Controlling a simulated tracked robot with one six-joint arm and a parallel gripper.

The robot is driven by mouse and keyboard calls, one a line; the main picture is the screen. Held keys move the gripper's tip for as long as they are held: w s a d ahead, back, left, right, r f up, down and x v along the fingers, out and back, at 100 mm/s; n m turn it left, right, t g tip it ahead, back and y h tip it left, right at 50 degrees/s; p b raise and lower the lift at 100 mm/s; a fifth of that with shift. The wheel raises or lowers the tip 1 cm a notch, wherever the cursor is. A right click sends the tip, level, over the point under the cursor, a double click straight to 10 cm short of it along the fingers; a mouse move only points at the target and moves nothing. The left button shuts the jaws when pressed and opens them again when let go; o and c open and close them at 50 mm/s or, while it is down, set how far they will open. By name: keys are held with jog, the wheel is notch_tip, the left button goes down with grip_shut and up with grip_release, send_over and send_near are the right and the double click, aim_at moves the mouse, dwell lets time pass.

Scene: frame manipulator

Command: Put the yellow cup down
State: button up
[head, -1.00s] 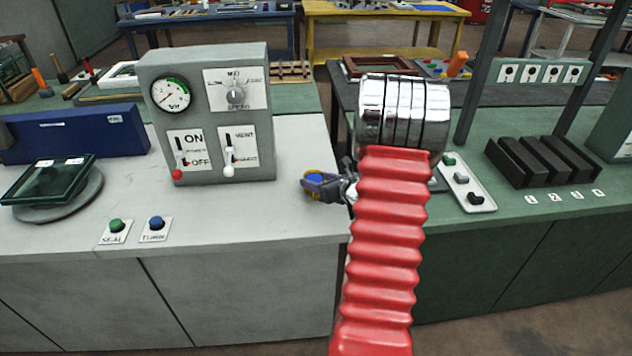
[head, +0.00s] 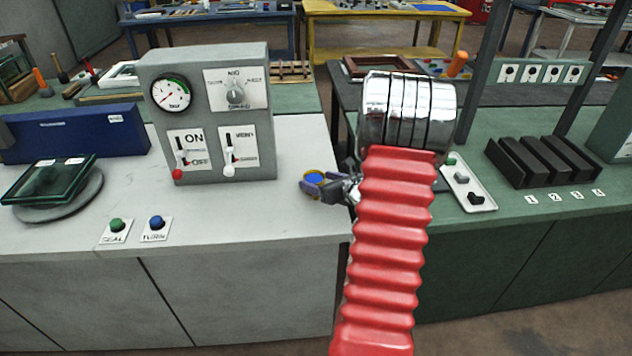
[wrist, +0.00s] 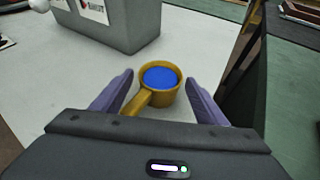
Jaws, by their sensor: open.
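The yellow cup (wrist: 146,100) with a blue fill stands upright on the pale bench top (wrist: 85,70), as seen in the wrist view. Its handle points back toward my gripper (wrist: 159,80). My gripper is open, with one purple finger on each side of the cup and a visible gap to both. In the head view my gripper (head: 318,184) is low over the right edge of the pale bench, and its fingers partly hide the cup, whose blue fill shows between them.
A grey control box (head: 212,115) with a gauge and levers stands left of the cup. Two buttons (head: 137,227) sit near the front edge. A dark gap separates the pale bench from the green bench (head: 500,225). Pale bench top in front of the box is clear.

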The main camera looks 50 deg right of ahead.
jog(key=v, duration=1.1)
jog(key=shift+w, duration=0.1)
dwell(0.4)
jog(key=w+a+r+n+g+y, duration=0.1)
jog(key=a+r+n+g+y, duration=0.15)
jog(key=a+n, duration=0.55)
jog(key=w+a+r+n+g+y, duration=0.1)
jog(key=w+a+r+n+y, duration=0.2)
jog(key=a, duration=0.9)
jog(key=a+r+n+g+y, duration=0.1)
jog(key=a+r+n+y, duration=0.1)
jog(key=a+n, duration=0.6)
jog(key=s+a+r+n+g+h, duration=0.1)
jog(key=s+a+r+n+h, duration=0.1)
jog(key=s+a+n, duration=0.5)
jog(key=s+a+r+n+g+h, duration=0.2)
jog(key=s+a+n, duration=0.4)
jog(key=n, duration=0.6)
notch_tip(320, 180, up, 2)
jog(key=shift+s+a+r+n+h, duration=0.1)
jog(key=shift+s+a+n+h, duration=0.35)
jog(key=shift+h, duration=0.1)
